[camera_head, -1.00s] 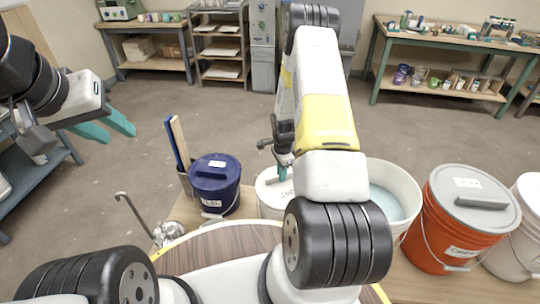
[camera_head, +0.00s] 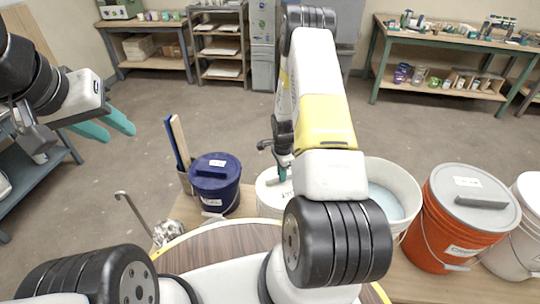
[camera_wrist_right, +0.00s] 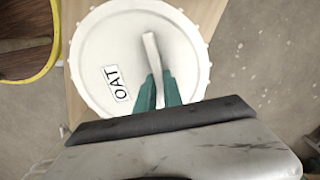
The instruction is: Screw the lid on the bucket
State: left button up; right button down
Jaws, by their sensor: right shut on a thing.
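A white round lid (camera_wrist_right: 112,52) with a ribbed edge and an "OAT" label fills the middle of the right wrist view. A raised bar handle (camera_wrist_right: 151,50) crosses it. My right gripper (camera_wrist_right: 158,90) is shut on this handle, its teal fingers on either side. In the head view the white lid (camera_head: 268,188) is partly hidden behind my right arm, and the bucket under it is mostly hidden. Whether the lid sits fully level cannot be told. My left gripper (camera_head: 107,128) is open and empty, raised over the floor at the left.
A blue lidded bucket (camera_head: 215,187) stands left of the white lid. An open white bucket (camera_head: 407,184) with pale contents and an orange bucket (camera_head: 448,240) with a grey lid stand to the right. A metal ladle (camera_head: 135,212) stands at the left.

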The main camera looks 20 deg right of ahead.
jog(key=c, duration=0.9)
grip_release()
jog(key=shift+r, duration=3.55)
